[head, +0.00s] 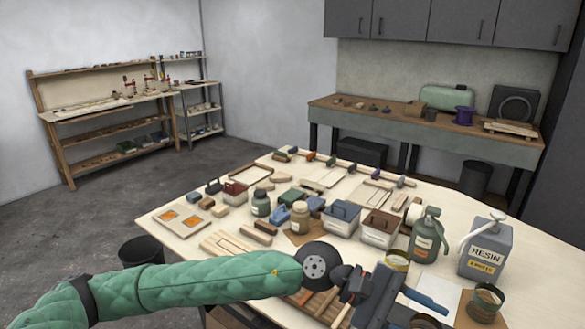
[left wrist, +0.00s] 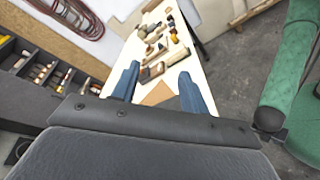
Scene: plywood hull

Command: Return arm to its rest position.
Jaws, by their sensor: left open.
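My left arm (head: 190,285), in a green quilted sleeve, reaches in from the left across the near edge of the work table (head: 480,225) in the head view. My left gripper (head: 425,303) is at the near right part of the table, over or in front of its edge; its height above the top is hard to tell. In the left wrist view its two blue fingers (left wrist: 160,88) stand apart with nothing between them. My right gripper is in neither view.
Near the left gripper stand a resin canister (head: 486,248), a green spray bottle (head: 427,235) and open tins (head: 486,302). Lidded boxes (head: 380,228), jars and wooden pieces crowd the table. A dark bin (head: 141,251) stands at the table's left. The floor (head: 60,215) further left is clear.

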